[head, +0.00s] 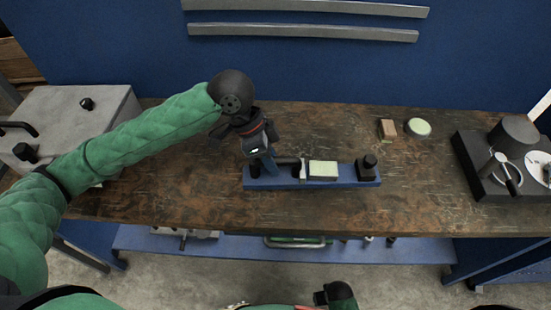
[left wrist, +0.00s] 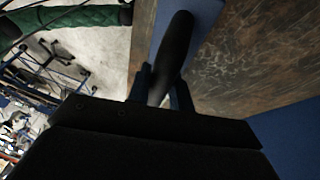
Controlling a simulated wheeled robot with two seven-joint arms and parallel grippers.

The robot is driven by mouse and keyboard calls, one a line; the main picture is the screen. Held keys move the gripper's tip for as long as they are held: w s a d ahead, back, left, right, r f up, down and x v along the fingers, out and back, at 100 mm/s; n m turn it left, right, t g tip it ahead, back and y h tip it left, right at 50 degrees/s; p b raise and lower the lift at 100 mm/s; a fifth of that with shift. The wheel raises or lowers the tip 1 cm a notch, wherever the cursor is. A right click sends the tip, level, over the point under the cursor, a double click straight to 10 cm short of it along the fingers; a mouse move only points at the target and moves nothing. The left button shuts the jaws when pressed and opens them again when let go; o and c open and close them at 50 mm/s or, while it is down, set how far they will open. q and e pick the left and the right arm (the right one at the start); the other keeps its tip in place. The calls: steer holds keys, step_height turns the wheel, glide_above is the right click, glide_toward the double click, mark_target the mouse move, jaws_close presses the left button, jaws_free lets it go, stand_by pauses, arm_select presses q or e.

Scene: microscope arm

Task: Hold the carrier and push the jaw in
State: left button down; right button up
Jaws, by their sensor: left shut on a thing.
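A long blue base (head: 310,184) lies on the workbench, with a blue upright at its left end. A pale green block (head: 323,169) sits on its middle, a dark rod (head: 288,161) lies just left of the block, and a black knob (head: 368,163) stands at its right end. My left gripper (head: 260,160) is at the left end of the base. In the left wrist view its fingers (left wrist: 163,90) are shut on a black handle (left wrist: 173,48). I cannot tell which parts are the carrier and the jaw.
Behind the base, a brown block (head: 387,129) and a round pale-topped piece (head: 418,127) lie on the wooden workbench (head: 430,190). A dark device (head: 490,180) stands at the right, a grey box (head: 75,110) at the left. The bench between base and device is clear.

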arm_select(q)
steer(key=shift+w+a+f+b, duration=0.15)
steer(key=shift+w+a+f, duration=0.3)
steer(key=shift+a+f, duration=0.8)
steer(key=shift+w+a+f+b, duration=0.1)
steer(key=shift+w+a+f, duration=0.3)
steer(key=shift+a+f, duration=0.85)
steer(key=shift+w+a+f+b, duration=0.15)
steer(key=shift+w+a+f, duration=0.3)
steer(key=shift+a+f, duration=0.8)
steer(key=shift+a+r, duration=0.25)
steer(key=shift+r, duration=0.05)
steer(key=shift+f, duration=0.55)
stand_by(0.6)
